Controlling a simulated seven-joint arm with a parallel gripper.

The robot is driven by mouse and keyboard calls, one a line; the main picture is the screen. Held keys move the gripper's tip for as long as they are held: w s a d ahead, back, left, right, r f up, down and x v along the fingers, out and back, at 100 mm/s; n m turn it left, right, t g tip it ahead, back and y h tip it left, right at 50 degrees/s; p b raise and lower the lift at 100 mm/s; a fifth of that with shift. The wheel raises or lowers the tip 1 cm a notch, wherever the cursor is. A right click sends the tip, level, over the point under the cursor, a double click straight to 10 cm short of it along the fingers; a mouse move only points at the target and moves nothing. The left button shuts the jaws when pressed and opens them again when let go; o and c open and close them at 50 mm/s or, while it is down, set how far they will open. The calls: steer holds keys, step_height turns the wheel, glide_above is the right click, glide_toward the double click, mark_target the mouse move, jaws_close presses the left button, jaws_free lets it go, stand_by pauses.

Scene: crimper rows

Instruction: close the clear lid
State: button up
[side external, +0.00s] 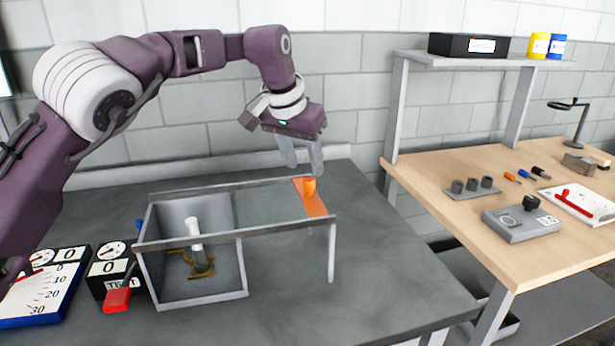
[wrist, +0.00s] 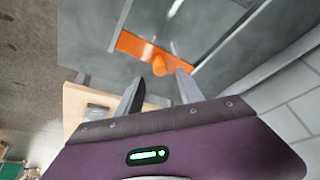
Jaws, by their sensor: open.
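A grey box (side external: 197,298) with an open-looking top stands on the dark bench. Two rails (side external: 285,225) run from it to the right onto a post. An orange strip with an upright orange knob (side external: 309,187) lies across the rails' right end; it also shows in the wrist view (wrist: 160,66). The clear lid's pane is too transparent to make out. My gripper (side external: 305,171) is open, pointing down just above the knob. In the wrist view my fingertips (wrist: 158,73) show on either side of the knob. I cannot tell whether they touch it.
A white-topped part (side external: 195,238) on a yellow base stands inside the box. Dial units (side external: 108,268) and a red block (side external: 117,299) sit left of it. A wooden table (side external: 450,185) with tools stands right. The bench right of the rails is clear.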

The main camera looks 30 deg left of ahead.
mark_target(308, 179)
steer(key=x, duration=0.5)
steer(key=shift+a+f, duration=0.1)
steer(key=shift+c, duration=0.4)
jaws_close()
stand_by(0.9)
